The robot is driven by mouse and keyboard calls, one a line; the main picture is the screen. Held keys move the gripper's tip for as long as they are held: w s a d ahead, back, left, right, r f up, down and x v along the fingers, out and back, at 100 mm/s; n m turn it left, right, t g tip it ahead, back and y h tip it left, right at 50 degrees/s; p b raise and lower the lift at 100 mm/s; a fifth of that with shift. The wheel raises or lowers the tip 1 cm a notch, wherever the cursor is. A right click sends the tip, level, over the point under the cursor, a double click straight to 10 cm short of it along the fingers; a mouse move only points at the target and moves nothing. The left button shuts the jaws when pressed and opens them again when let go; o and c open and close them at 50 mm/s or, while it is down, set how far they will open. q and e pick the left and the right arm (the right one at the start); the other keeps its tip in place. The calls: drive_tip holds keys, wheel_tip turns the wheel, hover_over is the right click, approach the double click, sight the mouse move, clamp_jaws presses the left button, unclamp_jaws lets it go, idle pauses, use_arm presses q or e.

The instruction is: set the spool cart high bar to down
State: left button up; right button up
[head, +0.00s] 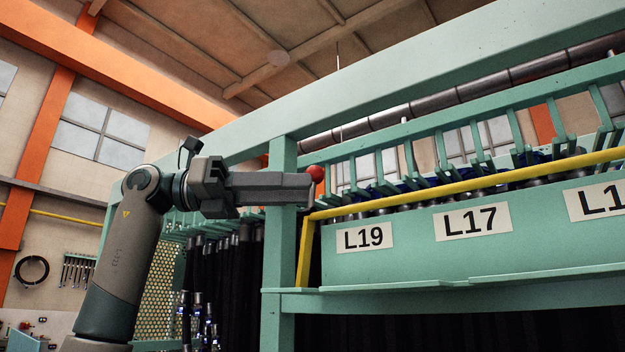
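A yellow bar (472,184), which looks like the spool cart high bar, runs along the top front of the green cart panel (400,250). It slopes up to the right in the picture, and its left end bends down along a green post. My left gripper (311,188) reaches in from the left, level, with its tips close to the bar's left corner. A red ball (316,173) shows right at the gripper's tips, partly hidden by them. I see the fingers from the side, so neither their gap nor a hold on the ball is clear. My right gripper is out of view.
White labels L19 (364,237) and L17 (473,221) are on the panel. A green post (281,240) stands beside the gripper, and a large green beam (400,90) passes above. Dark hoses (236,280) hang behind my arm. Open air lies above the gripper at left.

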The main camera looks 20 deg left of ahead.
use_arm(q)
drive_tip(key=shift+p+x, duration=0.45)
drive_tip(key=shift+x, duration=1.25)
drive_tip(key=shift+c, duration=0.4)
drive_tip(key=shift+a, duration=0.1)
clamp_jaws()
drive_tip(key=shift+s+r, duration=0.1)
